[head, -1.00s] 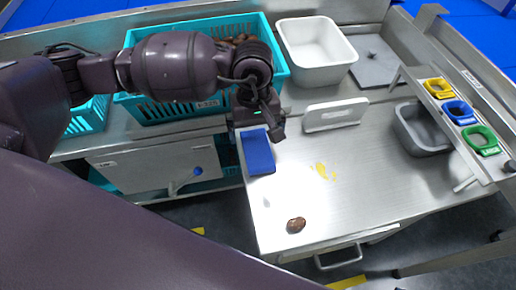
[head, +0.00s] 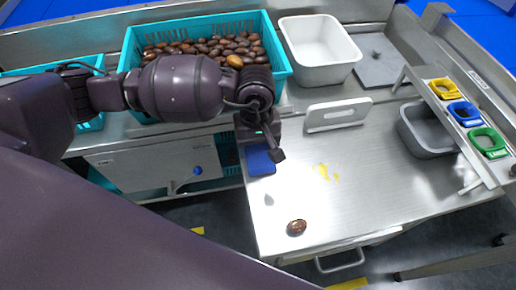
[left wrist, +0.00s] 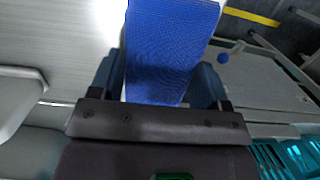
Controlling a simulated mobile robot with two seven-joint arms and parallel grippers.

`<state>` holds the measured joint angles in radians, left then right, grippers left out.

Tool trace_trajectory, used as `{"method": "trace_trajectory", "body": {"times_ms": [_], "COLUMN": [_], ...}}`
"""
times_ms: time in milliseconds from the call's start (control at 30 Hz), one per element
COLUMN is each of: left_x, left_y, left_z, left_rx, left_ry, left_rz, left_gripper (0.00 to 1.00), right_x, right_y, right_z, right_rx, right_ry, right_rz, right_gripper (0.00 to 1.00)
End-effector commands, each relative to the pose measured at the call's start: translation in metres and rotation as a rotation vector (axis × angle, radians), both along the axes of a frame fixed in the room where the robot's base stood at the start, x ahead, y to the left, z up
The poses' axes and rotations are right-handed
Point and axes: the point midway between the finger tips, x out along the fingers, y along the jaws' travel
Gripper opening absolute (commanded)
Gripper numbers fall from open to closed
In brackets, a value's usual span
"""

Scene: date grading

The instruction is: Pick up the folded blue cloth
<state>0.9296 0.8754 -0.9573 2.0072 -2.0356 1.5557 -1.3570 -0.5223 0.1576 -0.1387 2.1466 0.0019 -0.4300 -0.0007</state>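In the left wrist view the cloth (left wrist: 168,45) runs between the two fingers of my left gripper (left wrist: 160,82). My right gripper is not in view.
A brown date (head: 296,227) and yellow smears (head: 325,172) are on the table. A white scraper-like board (head: 338,115) stands behind. A teal crate of dates (head: 283,62), a white tub (head: 345,66) and a grey bin (head: 412,138) surround the work area.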

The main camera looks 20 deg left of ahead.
Motion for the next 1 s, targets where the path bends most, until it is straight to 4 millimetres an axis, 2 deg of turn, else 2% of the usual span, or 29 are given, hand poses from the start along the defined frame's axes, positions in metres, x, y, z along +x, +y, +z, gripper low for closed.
{"method": "trace_trajectory", "body": {"times_ms": [33,133,367,533,667,1000], "left_x": [0.000,0.000,0.000,0.001,0.001,0.001], "left_y": [0.000,0.000,0.000,0.000,0.000,0.000], "left_z": [0.000,0.000,0.001,0.014,0.039,0.127], "left_rx": [0.000,0.000,0.000,-0.001,0.000,0.000], "left_ry": [0.000,0.000,0.000,-0.004,-0.009,-0.009], "left_rz": [0.000,0.000,0.000,0.000,0.000,0.000], "left_gripper": [0.62,0.47,0.46,0.46,0.46,0.46], "right_x": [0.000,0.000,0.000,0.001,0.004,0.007], "right_y": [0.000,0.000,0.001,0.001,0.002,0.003], "right_z": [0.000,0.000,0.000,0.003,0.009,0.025], "right_rx": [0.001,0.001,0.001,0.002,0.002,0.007], "right_ry": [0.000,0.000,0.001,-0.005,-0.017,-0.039], "right_rz": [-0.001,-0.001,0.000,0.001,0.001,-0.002], "right_gripper": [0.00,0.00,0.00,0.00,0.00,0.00]}}
